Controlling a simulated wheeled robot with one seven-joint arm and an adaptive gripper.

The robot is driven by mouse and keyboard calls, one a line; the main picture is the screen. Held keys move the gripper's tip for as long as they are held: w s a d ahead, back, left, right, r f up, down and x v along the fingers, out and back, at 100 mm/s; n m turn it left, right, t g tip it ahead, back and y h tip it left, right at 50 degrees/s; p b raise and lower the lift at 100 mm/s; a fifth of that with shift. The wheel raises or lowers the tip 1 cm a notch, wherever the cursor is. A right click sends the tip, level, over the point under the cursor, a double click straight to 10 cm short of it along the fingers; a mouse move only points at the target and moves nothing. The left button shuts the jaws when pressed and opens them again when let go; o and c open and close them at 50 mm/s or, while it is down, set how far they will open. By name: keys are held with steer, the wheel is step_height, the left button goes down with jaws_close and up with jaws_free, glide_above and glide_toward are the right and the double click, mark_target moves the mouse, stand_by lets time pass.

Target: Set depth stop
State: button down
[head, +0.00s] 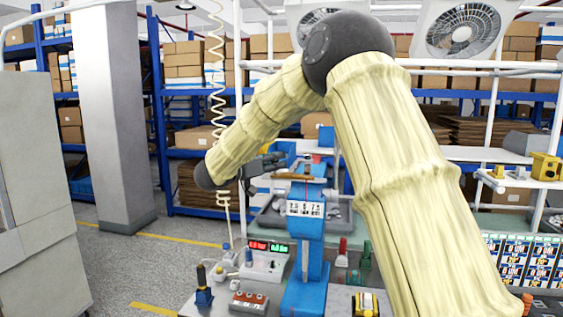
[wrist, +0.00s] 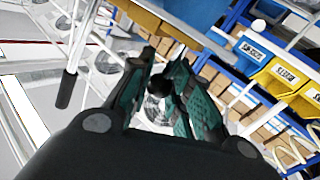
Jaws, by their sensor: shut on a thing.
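A blue upright stand (head: 306,240) rises from the bench in the head view, with a white digit plate (head: 305,209) on its front. I cannot tell which part is the depth stop. My gripper (head: 274,162) is at the upper left side of the stand, near a brown bar (head: 293,177). What the knob is fixed to is hidden by the fingers.
On the bench are a box with red and green displays (head: 266,260), a red-button box (head: 249,301) and a blue-based tool (head: 204,292). A coiled cord (head: 213,90) hangs left of my arm. Yellow bins (wrist: 282,77) show in the wrist view.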

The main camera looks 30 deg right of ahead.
steer(key=shift+w+a, duration=0.1)
steer(key=shift+a, duration=0.05)
steer(key=c, duration=1.7)
jaws_free()
steer(key=o, duration=0.4)
steer(key=shift+o, duration=0.2)
steer(key=shift+a, duration=0.2)
steer(key=s+a, duration=0.2)
steer(key=a, duration=0.9)
steer(key=shift+s+a, duration=0.15)
steer(key=shift+s, duration=0.1)
